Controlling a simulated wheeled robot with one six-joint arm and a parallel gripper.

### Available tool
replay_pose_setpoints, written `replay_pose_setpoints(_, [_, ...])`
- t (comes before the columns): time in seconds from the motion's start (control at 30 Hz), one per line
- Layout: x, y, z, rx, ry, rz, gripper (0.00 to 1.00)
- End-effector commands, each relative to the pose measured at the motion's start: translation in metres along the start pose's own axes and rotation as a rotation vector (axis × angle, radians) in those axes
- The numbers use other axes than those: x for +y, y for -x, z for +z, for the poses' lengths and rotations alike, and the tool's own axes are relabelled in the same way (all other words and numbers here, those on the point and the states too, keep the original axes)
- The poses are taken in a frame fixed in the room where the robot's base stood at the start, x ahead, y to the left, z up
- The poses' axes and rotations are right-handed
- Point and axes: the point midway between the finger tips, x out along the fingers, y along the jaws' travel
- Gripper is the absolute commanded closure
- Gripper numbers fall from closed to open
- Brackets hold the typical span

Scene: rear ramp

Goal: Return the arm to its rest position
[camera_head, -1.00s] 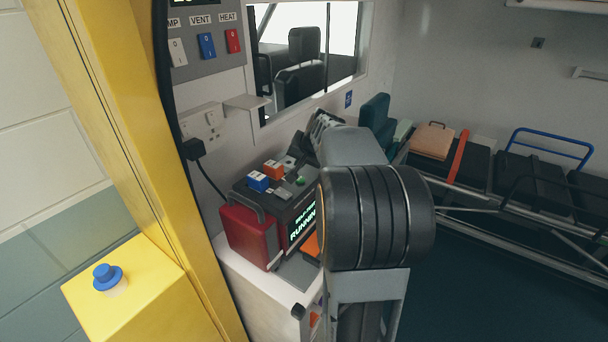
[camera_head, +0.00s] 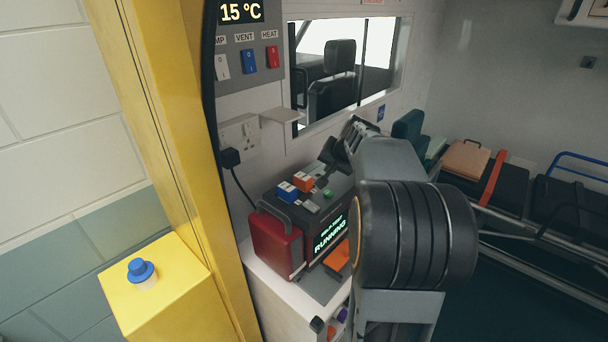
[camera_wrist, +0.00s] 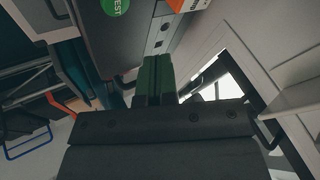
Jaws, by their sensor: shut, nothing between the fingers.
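My arm (camera_head: 415,235) stands in front of the counter in the head view, bent over toward the wall. My gripper (camera_head: 322,181) is a small dark shape just above the top of the device (camera_head: 276,240), partly hidden by my wrist. In the wrist view my gripper's fingers (camera_wrist: 156,68) are green-faced, side by side and shut with nothing between them. A green TEST button (camera_wrist: 115,5) and an orange block (camera_wrist: 188,4) show beyond them. Whether the fingers touch the device is unclear. The device screen (camera_head: 329,235) reads RUNNING.
A yellow post (camera_head: 165,130) and yellow box with a blue knob (camera_head: 140,270) stand at the left. A socket with a plug (camera_head: 238,145), a small shelf (camera_head: 280,116) and a switch panel (camera_head: 248,55) are on the wall. A stretcher (camera_head: 495,190) lies at the right.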

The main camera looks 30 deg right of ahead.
Motion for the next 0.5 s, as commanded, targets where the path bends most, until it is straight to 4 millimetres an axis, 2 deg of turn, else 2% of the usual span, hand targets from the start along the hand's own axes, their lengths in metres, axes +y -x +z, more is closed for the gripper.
replay_pose_setpoints(0.2, [0.000,0.000,0.000,0.000,0.000,0.000,1.00])
replay_pose_setpoints(0.27, [0.006,-0.003,0.007,-0.026,0.010,0.020,1.00])
replay_pose_setpoints(0.37, [0.024,-0.011,0.036,-0.097,0.034,0.076,1.00])
replay_pose_setpoints(0.47, [0.025,0.000,0.091,-0.185,0.141,0.131,1.00])
replay_pose_setpoints(0.5, [0.021,0.007,0.116,-0.216,0.201,0.146,1.00])
